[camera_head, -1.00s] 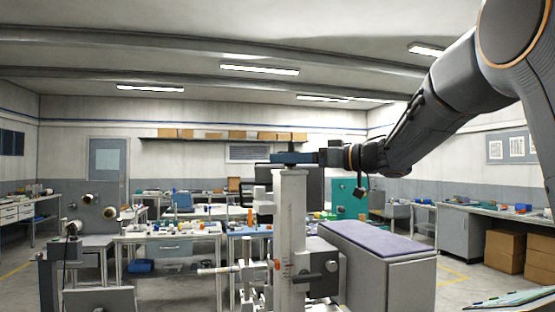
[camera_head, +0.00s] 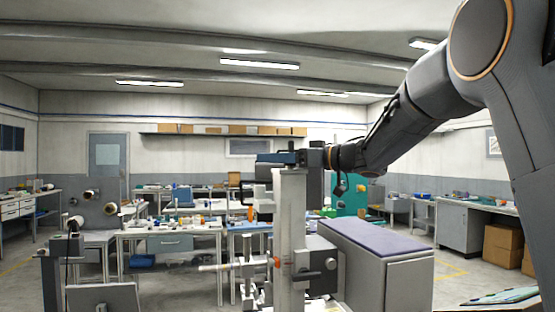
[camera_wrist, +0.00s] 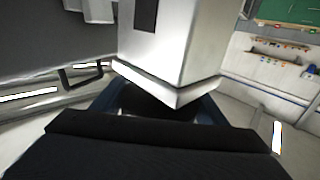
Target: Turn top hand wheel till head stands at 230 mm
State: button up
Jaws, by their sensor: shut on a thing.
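A pale upright column (camera_head: 291,215) stands in the middle of the head view, with a scale strip and small red marks low on it. The grey head (camera_head: 318,265), with a dark knob, sits low on its right side; I cannot read its height. My gripper (camera_head: 278,158) lies level across the column's top, shut on the top hand wheel, which it mostly hides. In the wrist view my dark gripper (camera_wrist: 150,135) fills the bottom, against the column's pale upper end (camera_wrist: 170,45). A dark part of the wheel (camera_wrist: 150,103) shows between them.
A grey cabinet with a purple top (camera_head: 375,240) stands close right of the column. Open floor lies at the right.

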jog(key=shift+r, duration=0.1)
jog(key=shift+w+d+r+m+t+h, duration=0.1)
jog(key=shift+m+t+h, duration=0.55)
jog(key=shift+t, duration=0.25)
jog(key=m+t+h, duration=0.2)
jog(key=shift+w+d+t+h, duration=0.2)
jog(key=shift+w+t+h, duration=0.05)
jog(key=shift+w+t, duration=0.05)
jog(key=shift+w+d+m+t+h+b, duration=0.2)
jog(key=shift+m+t+h+b, duration=0.25)
jog(key=shift+m+h, duration=0.15)
jog(key=shift+w+d+m+t+h+b, duration=0.1)
jog(key=shift+d+m+t+h+b, duration=0.05)
jog(key=shift+m+t+h+b, duration=0.4)
jog(key=shift+d+h+b, duration=0.1)
jog(key=shift+h+b, duration=0.3)
jog(key=shift+h, duration=0.05)
jog(key=shift+d+m+t+h+b, duration=0.1)
jog(key=shift+m+t+h+b, duration=0.25)
jog(key=shift+m+b, duration=0.4)
jog(key=h+b, duration=0.1)
jog(key=b, duration=0.2)
jog(key=m+h+b, duration=0.1)
jog(key=b, duration=0.2)
jog(key=t+h+b, duration=0.1)
jog(key=b, duration=0.3)
jog(key=shift+w+d+m, duration=0.25)
jog(key=shift+w+d, duration=0.05)
jog(key=shift+w, duration=0.1)
